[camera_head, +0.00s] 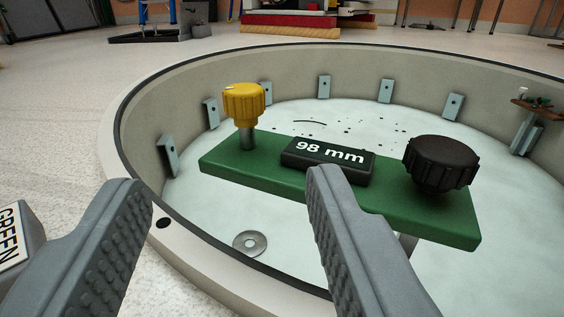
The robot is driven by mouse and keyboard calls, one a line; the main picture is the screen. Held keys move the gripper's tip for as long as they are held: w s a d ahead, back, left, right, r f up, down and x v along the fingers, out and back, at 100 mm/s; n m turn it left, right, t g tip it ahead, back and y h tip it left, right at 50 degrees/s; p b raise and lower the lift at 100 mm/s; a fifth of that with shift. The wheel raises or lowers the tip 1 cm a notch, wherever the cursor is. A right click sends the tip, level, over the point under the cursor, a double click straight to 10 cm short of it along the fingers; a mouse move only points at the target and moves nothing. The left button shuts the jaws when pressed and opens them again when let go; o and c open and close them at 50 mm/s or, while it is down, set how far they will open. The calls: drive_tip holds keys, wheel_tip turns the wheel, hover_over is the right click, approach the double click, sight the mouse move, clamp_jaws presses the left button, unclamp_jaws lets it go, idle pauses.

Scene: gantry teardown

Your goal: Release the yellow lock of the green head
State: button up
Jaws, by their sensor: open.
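The green head (412,213) is a flat green bar in the round basin. The yellow lock (244,105) is a ribbed knob on a metal stem, standing upright at the bar's left end. A black ribbed knob (440,163) is on the right end, and a black block (328,160) marked "98 mm" lies between them. My gripper (222,190) is open and empty. Its two grey fingers are apart in the foreground, nearer the camera than the bar, and the yellow lock shows beyond the gap between them.
The basin's pale rim (180,237) curves around the bar, with several small metal brackets (324,87) on its inner wall. A washer (250,243) lies in front of the bar. A grey block (18,245) marked "GREEN" is at the left edge.

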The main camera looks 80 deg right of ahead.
sight(245, 86)
drive_tip(key=x, duration=1.6)
drive_tip(key=shift+s+d+f, duration=0.1)
drive_tip(key=shift+d+f, duration=0.1)
drive_tip(key=shift+d, duration=0.15)
drive_tip(key=shift+c, duration=0.2)
drive_tip(key=c, duration=0.9)
